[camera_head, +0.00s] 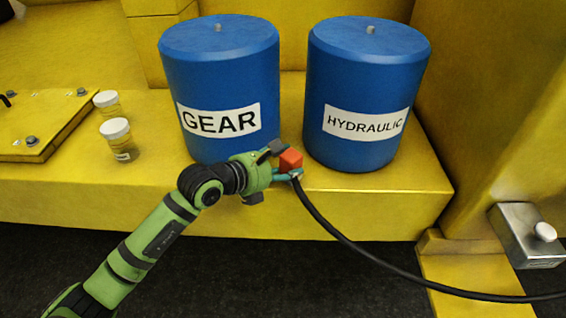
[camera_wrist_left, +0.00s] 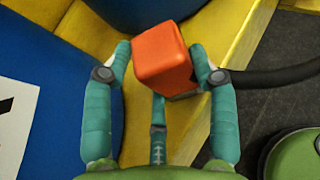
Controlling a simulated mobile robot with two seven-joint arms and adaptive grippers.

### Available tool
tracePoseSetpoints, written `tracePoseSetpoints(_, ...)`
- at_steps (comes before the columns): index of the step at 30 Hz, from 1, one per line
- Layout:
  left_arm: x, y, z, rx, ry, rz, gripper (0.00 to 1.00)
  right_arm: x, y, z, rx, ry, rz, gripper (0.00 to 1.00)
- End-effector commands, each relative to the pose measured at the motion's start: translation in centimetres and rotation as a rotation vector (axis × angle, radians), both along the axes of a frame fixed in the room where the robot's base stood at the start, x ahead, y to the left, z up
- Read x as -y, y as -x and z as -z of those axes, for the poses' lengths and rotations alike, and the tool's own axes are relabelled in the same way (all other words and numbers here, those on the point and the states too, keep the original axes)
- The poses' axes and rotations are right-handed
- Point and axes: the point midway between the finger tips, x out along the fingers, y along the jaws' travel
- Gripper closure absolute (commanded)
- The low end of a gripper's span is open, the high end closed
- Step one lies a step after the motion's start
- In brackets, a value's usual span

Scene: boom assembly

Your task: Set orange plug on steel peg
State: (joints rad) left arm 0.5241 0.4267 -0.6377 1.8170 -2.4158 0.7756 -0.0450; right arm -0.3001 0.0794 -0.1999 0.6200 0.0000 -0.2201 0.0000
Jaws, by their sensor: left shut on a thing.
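The orange plug (camera_head: 290,160) is a block with a black hose (camera_head: 345,238) running from it to the right. My left gripper (camera_head: 281,165) is shut on the plug, in front of the gap between the two blue drums. In the left wrist view the orange plug (camera_wrist_left: 161,54) sits between the teal fingers of the left gripper (camera_wrist_left: 162,62). A short grey peg (camera_head: 219,28) stands on top of the GEAR drum and another grey peg (camera_head: 371,30) on the HYDRAULIC drum. I cannot tell which is the steel peg. My right gripper is not in view.
The blue GEAR drum (camera_head: 220,85) and blue HYDRAULIC drum (camera_head: 366,90) stand on a yellow ledge (camera_head: 370,210). Two small capped jars (camera_head: 117,138) stand left. A steel box with a white knob (camera_head: 525,235) is at right. Dark floor lies in front.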

Motion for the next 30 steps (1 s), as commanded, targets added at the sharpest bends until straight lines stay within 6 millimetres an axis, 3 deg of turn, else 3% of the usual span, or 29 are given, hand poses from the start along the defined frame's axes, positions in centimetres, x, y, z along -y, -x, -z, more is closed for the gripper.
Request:
tracePoseSetpoints(8,0.0,0.0,-0.1,0.004,0.002,0.0,0.98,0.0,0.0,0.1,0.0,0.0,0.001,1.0)
tracePoseSetpoints(9,0.0,0.0,-0.1,0.004,0.002,0.0,0.3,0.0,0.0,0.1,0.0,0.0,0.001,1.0)
tracePoseSetpoints(10,0.0,0.0,-0.1,0.003,0.001,0.0,0.18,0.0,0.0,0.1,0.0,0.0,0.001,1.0)
tracePoseSetpoints(11,0.0,0.0,-0.1,0.003,0.001,0.0,0.14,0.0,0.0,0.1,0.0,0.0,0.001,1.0)
tracePoseSetpoints(23,-0.3,0.3,0.2,-0.004,-0.003,0.0,0.14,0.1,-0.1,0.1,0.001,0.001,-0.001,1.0)
tracePoseSetpoints(30,-2.8,2.8,-1.3,-0.002,-0.004,-0.001,0.14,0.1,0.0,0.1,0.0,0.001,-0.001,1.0)
